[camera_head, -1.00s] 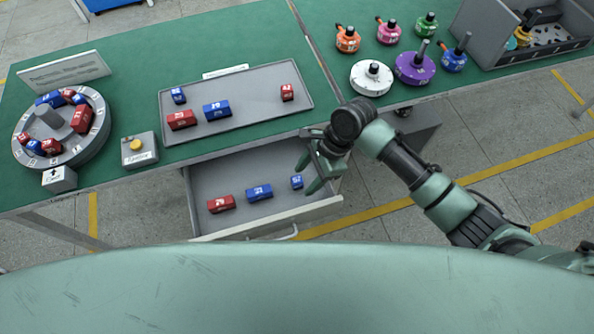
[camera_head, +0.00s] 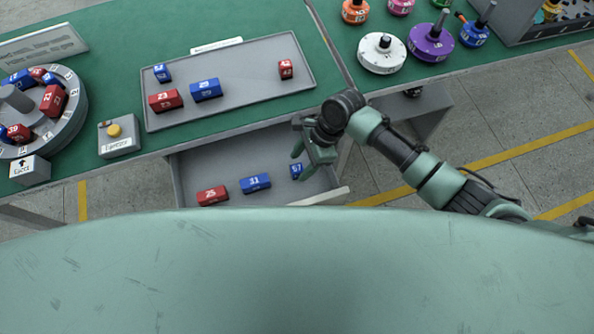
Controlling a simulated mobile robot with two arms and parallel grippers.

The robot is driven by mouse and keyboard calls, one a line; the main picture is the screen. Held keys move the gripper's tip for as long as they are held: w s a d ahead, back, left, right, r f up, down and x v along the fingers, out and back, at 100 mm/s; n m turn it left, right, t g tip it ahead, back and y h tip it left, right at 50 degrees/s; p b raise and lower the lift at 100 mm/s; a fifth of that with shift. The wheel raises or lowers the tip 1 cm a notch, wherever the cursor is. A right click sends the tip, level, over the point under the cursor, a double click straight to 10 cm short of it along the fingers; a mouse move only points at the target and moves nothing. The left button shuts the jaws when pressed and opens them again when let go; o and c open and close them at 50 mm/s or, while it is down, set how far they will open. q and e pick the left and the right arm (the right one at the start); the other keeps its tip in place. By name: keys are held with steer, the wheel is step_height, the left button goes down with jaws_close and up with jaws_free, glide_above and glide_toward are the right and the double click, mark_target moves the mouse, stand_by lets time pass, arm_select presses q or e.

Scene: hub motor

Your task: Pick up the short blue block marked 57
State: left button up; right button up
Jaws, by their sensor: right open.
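The short blue block marked 57 (camera_head: 297,171) lies at the right end of the open drawer (camera_head: 183,180), on its grey floor. My right gripper (camera_head: 308,157) is open and empty, its fingers pointing down over the drawer's right end, just above and beside the block in the picture. One finger comes close to the block; I cannot tell if they touch. In the same drawer lie a longer blue block marked 31 (camera_head: 255,182) and a red block marked 25 (camera_head: 212,195). My left gripper is out of view.
A grey tray (camera_head: 250,70) on the green table holds red and blue blocks, including another short blue one (camera_head: 162,73). A round block carousel (camera_head: 70,125) and a yellow button box (camera_head: 118,138) stand left. Coloured round parts stand at the back right. The drawer's front edge is partly hidden by my body.

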mark_target(297, 168)
steer(key=x, duration=0.3)
steer(key=shift+w+f, duration=0.1)
steer(key=shift+f, duration=0.1)
jaws_close()
steer(key=shift+r, duration=0.1)
